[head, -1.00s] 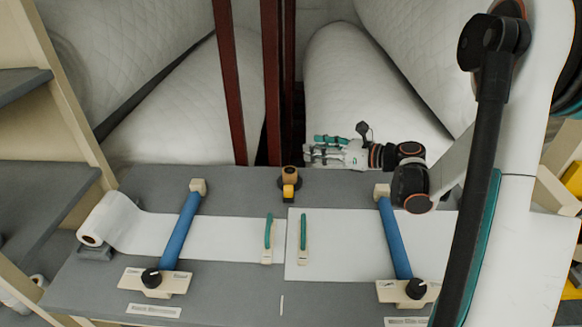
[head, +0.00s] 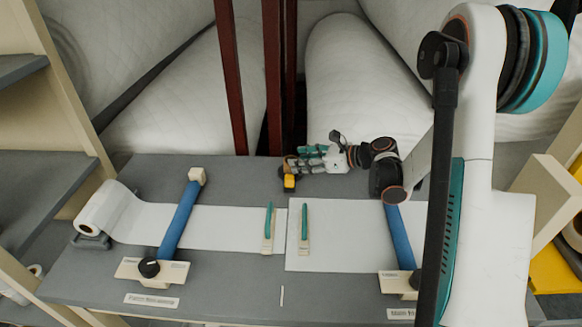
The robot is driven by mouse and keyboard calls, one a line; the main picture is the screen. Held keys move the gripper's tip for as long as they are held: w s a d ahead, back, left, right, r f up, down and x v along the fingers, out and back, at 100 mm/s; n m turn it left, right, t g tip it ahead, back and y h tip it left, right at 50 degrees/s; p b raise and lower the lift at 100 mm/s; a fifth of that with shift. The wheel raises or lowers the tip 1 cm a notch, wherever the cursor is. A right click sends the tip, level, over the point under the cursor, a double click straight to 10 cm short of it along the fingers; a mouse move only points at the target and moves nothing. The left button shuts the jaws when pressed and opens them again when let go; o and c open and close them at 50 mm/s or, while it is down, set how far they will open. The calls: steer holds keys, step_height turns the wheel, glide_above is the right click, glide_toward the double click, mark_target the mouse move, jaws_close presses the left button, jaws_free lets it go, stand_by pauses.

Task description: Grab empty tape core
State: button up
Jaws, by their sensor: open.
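A small tape dispenser (head: 289,183) with a yellow lower part sits at the back middle of the grey table. The brown and black tape core at its top is now mostly hidden by my gripper. My gripper (head: 297,161) is open, with its fingers pointing left, and reaches over the core from the right. I cannot tell whether the fingers touch the core.
A grey table (head: 120,275) carries a white sheet strip fed from a roll (head: 95,222) at left. Two blue bars (head: 180,220) cross the sheet, with black knobs and two green-handled tools (head: 304,225). Large white wadding rolls (head: 345,75) and dark red posts (head: 272,80) stand behind.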

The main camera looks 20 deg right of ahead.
steer(key=b+x, duration=0.1)
steer(key=x, duration=0.3)
steer(key=shift+w+a+f+b, duration=0.2)
steer(key=shift+f+b, duration=0.05)
steer(key=shift+b, duration=0.1)
steer(key=shift+c, duration=0.6)
steer(key=c, duration=0.5)
steer(key=shift+r, duration=0.15)
